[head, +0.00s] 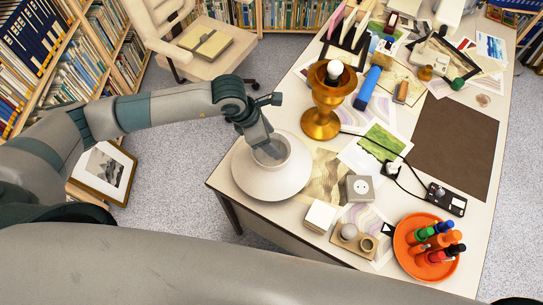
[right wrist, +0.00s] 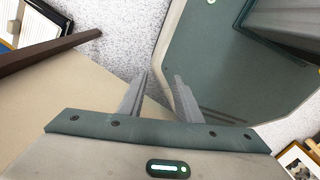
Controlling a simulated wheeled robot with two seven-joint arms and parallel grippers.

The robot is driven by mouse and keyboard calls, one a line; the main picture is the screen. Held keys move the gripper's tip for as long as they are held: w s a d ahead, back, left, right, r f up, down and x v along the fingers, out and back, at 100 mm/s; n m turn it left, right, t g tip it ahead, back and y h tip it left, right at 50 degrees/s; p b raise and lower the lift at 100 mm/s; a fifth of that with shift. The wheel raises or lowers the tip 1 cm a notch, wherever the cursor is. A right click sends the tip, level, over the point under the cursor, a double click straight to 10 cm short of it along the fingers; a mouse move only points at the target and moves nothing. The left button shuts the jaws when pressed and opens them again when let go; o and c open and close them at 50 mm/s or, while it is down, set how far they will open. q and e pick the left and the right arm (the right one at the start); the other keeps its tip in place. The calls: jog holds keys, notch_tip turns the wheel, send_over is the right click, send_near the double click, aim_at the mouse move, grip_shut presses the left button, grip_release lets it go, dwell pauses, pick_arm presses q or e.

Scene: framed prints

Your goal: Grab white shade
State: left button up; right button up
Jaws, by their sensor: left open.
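The white shade (head: 268,182) stands on the near left corner of the table, a flared cone with its narrow open top up. My left gripper (head: 272,152) is open and points down at that top opening. Its fingers overlap the rim in the head view; I cannot tell whether they touch it. A brass lamp base (head: 321,122) with a white bulb stands just beyond the shade to the right. In the right wrist view my right gripper (right wrist: 161,74) has its two fingers apart with nothing between them.
On the table (head: 222,180) are a grey socket box (head: 359,188), a white box (head: 320,216), a black power strip (head: 446,199) and an orange tray (head: 406,258) of markers. A brown mat (head: 455,143) lies at right. A chair (head: 205,62) and framed print (head: 103,172) stand left.

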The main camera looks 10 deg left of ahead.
pick_arm(q)
jog(key=shift+f, duration=0.2)
dwell(0.3)
grip_shut()
jog(key=shift+w, duration=0.1)
jog(key=shift+r, duration=0.2)
